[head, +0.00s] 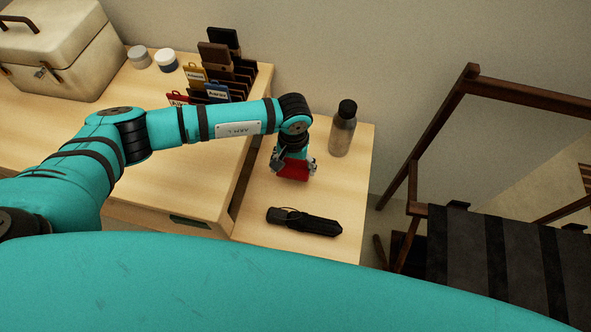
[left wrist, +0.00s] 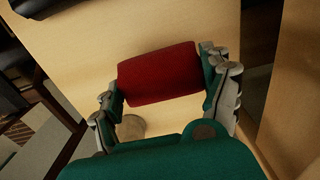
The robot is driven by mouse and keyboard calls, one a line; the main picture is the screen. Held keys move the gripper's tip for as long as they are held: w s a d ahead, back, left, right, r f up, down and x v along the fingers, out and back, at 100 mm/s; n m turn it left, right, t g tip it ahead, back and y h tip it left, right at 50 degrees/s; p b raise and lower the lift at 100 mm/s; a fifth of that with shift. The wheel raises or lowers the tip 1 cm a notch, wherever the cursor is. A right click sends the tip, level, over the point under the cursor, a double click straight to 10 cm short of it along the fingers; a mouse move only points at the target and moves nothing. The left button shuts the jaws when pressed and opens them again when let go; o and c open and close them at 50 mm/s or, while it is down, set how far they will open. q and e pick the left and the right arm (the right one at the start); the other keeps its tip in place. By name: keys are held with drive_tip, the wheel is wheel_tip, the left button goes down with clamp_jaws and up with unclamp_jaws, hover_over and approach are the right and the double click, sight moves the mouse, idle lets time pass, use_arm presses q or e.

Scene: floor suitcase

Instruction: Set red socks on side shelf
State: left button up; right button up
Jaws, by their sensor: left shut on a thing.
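The red socks (left wrist: 160,74) are a rolled bundle held between the fingers of my left gripper (left wrist: 165,80). In the head view the red socks (head: 292,171) show just below my left gripper (head: 293,168), over the wooden side shelf (head: 262,205). I cannot tell whether the bundle touches the shelf surface. The wrist hides part of the bundle in the head view. My right gripper is not in view.
A grey bottle with a black cap (head: 343,130) stands on the shelf's back right. A folded black umbrella (head: 304,221) lies toward its front. A desk with an organizer (head: 232,75), two jars and a white case (head: 60,45) is left. A dark luggage rack (head: 500,245) stands right.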

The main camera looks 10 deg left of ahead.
sight(294, 173)
use_arm(q)
wheel_tip(294, 173, down, 4)
drive_tip(key=shift+r, duration=0.2)
drive_tip(key=shift+f, duration=0.35)
drive_tip(key=o, duration=1)
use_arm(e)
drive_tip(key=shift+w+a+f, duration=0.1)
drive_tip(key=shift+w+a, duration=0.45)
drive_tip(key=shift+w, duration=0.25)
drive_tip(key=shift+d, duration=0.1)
